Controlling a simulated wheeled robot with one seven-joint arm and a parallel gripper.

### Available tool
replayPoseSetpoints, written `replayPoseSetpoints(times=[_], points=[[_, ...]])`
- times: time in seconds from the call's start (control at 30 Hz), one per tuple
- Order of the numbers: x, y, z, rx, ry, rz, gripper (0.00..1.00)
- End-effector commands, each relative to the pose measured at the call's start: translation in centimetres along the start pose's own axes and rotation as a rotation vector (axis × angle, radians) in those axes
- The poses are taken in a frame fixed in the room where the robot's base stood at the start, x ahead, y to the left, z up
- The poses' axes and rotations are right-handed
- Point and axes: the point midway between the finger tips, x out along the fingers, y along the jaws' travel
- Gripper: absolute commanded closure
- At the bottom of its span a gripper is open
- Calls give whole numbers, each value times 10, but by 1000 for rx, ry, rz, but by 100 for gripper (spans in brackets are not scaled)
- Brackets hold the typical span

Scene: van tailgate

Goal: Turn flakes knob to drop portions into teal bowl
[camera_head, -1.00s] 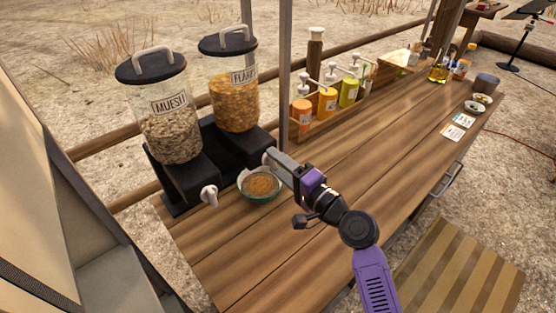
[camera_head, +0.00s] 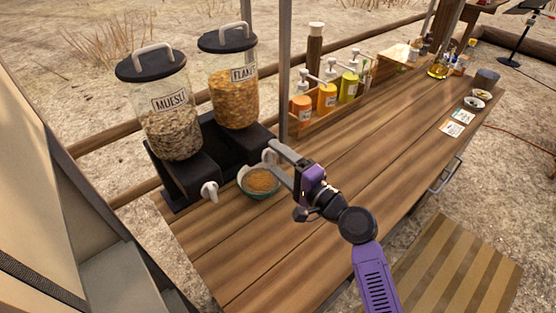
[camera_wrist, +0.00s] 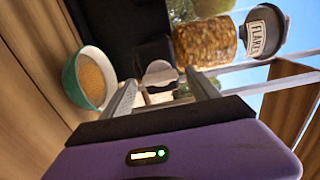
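The flakes dispenser (camera_head: 236,95) stands upright on its black base at the back left of the counter. Its white knob (camera_head: 268,156) faces my gripper (camera_head: 273,160); in the wrist view the knob (camera_wrist: 160,73) lies between my spread fingers (camera_wrist: 162,95), with gaps visible on both sides. My gripper is open. The teal bowl (camera_head: 263,195) sits on the counter below the flakes outlet, left of my fingers. It holds a tan-brown fill, also visible in the wrist view's bowl (camera_wrist: 72,85). The outlet itself is hidden.
The muesli dispenser (camera_head: 168,125) with its own white knob (camera_head: 209,190) stands left of the flakes one. A wooden caddy (camera_head: 310,128) of pump bottles stands behind to the right, past a grey post (camera_head: 284,70). The counter's front is clear.

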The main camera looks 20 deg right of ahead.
Motion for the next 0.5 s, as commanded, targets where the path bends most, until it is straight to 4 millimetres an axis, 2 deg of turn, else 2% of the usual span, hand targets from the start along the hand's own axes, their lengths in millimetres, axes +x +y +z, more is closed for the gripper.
replayPoseSetpoints(times=[0.27, 0.37, 0.5], points=[[-1, 0, 1, -1, -2, -1, 31], [-8, 1, 0, 0, -1, 0, 31], [-29, 2, 1, 0, 0, 1, 31]])
